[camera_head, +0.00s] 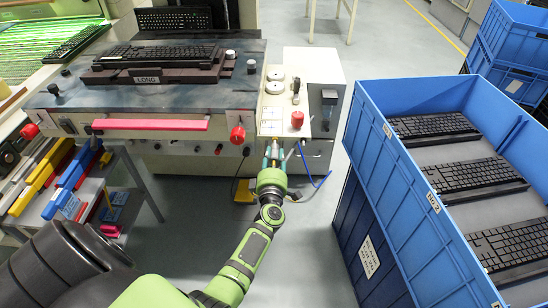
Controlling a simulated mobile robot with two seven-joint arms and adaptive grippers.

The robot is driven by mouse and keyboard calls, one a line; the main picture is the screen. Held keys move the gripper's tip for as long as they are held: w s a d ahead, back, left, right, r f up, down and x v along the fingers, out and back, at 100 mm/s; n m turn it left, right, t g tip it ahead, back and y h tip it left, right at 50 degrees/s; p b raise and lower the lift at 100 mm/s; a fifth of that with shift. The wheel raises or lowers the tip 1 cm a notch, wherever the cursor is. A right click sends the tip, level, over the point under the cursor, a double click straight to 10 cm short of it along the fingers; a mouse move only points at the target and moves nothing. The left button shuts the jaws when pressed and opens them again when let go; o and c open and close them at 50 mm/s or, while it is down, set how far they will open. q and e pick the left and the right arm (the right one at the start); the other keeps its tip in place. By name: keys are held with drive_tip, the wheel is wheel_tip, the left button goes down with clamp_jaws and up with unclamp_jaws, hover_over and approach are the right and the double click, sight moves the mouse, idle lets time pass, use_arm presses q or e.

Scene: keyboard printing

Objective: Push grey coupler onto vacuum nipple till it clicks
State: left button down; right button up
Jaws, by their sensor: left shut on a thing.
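My left gripper (275,154), at the end of the green arm, is at the front face of the printing machine (160,97), below the pale control panel. It is shut on a small part, taken to be the grey coupler, which the fingers mostly hide. A thin blue hose (321,183) curves down just right of the gripper. The vacuum nipple is too small or hidden to make out, so I cannot tell whether coupler and nipple touch. My right gripper is not in view.
A red knob (297,119) sits on the panel above the gripper, and another red knob (237,134) is to its left. A blue crate (402,178) with black keyboards stands at the right. A tool rack (85,190) stands at the left. Grey floor (312,250) is clear between.

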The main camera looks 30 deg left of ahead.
use_arm(q)
drive_tip(key=shift+w+a, duration=0.15)
drive_tip(key=shift+w, duration=0.05)
idle(0.4)
drive_tip(key=shift+b+x, duration=0.4)
drive_tip(key=shift+x, duration=0.45)
drive_tip(key=c, duration=0.9)
unclamp_jaws()
drive_tip(key=shift+w, duration=0.1)
drive_tip(key=shift+s+d+p, duration=0.25)
drive_tip(key=shift+s+p, duration=0.1)
drive_tip(key=shift+s, duration=0.15)
drive_tip(key=p+v, duration=0.1)
drive_tip(key=v, duration=0.3)
drive_tip(key=shift+s+d+r+p, duration=0.1)
drive_tip(key=shift+s+d+p, duration=0.1)
drive_tip(key=shift+p, duration=0.1)
drive_tip(key=shift+s, duration=0.15)
drive_tip(key=shift+s+d, duration=0.1)
